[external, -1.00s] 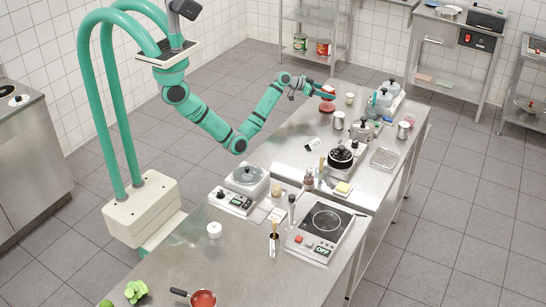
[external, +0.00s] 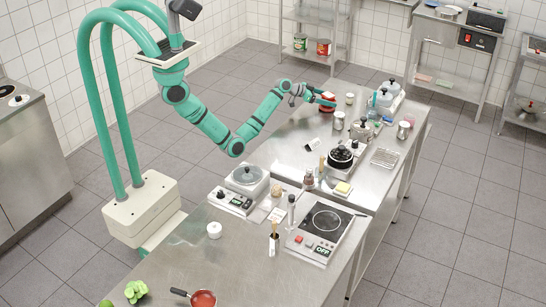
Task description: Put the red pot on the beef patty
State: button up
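A small red item (external: 328,98), which could be the red pot, is at the far end of the steel table, right at my gripper (external: 322,99). My gripper reaches in from the left, low over the table, and its fingers overlap the red item in the picture. It is too small to tell whether they are closed on it. Another red pan (external: 203,299) with a dark handle sits at the front edge of the near table, far from my gripper. I cannot make out the beef patty with certainty.
A wire rack (external: 385,157) lies nearby.

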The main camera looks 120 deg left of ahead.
jog(key=shift+r, duration=0.2)
jog(key=v, duration=1.2)
jog(key=shift+f, duration=0.15)
